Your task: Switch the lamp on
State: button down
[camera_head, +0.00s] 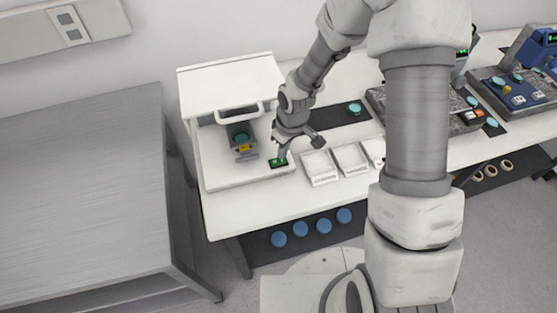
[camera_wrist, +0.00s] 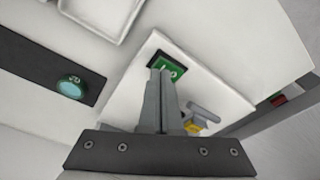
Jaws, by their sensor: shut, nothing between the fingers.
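The flatness interferometer is a white housing (camera_head: 225,82) on a white base plate (camera_head: 222,180). A green rocker switch (camera_head: 278,162) with white marks sits at the base plate's front right corner. It also shows in the wrist view (camera_wrist: 178,65), partly covered by my fingers. My gripper (camera_head: 281,153) is shut and empty, pointing down with its fingertips at the switch. In the wrist view the fingertips (camera_wrist: 161,72) overlap the switch's lower left part; I cannot tell whether they touch it. No lit lamp is discernible.
A teal disc (camera_head: 241,138) rests on the grey stage under the housing's handle (camera_head: 239,113). White trays (camera_head: 319,167) stand close right of the base plate. Another teal disc (camera_head: 354,108) lies on a black mat behind them. A grey bench (camera_head: 80,200) stands at left.

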jog(key=shift+f+b, duration=0.5)
jog(key=shift+f, duration=0.15)
jog(key=shift+r, duration=0.1)
jog(key=shift+r+p, duration=2.6)
jog(key=shift+r, duration=0.9)
